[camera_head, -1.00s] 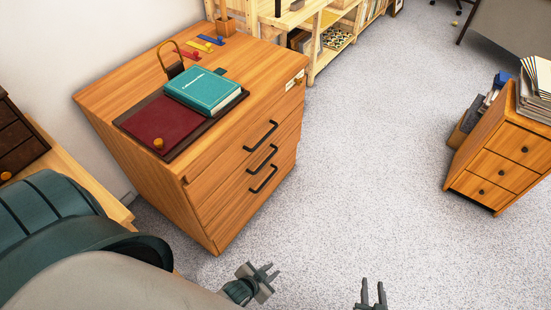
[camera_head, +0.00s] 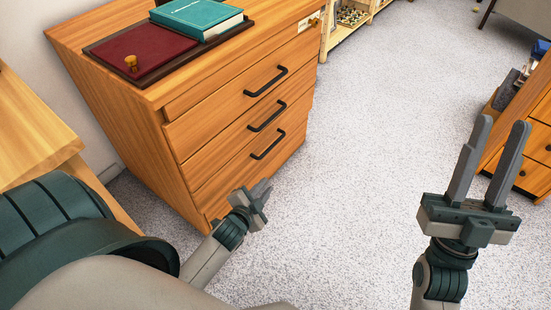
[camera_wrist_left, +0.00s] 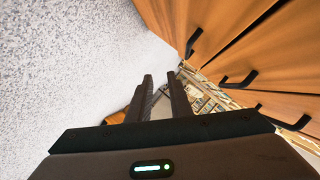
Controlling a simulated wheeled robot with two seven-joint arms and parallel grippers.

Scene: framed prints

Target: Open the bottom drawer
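The wooden cabinet (camera_head: 130,120) stands at the left of the head view with three drawers, all closed. Each drawer has a black bar handle. The bottom drawer (camera_head: 286,152) has the lowest handle (camera_head: 268,145). My left gripper (camera_head: 265,190) is low in front of the cabinet, below and nearer to me than that handle, and touches no handle. In the left wrist view its fingers (camera_wrist_left: 161,92) are apart and empty, with drawer handles (camera_wrist_left: 240,80) to the right. My right gripper (camera_head: 503,125) is open and empty over the floor, far right of the cabinet.
A teal book (camera_head: 197,15) and a dark red pad (camera_head: 145,50) lie on the cabinet top. A wooden table (camera_head: 35,130) stands at the left. Another drawer unit (camera_head: 535,170) is at the right edge. The grey floor (camera_head: 360,140) between is clear.

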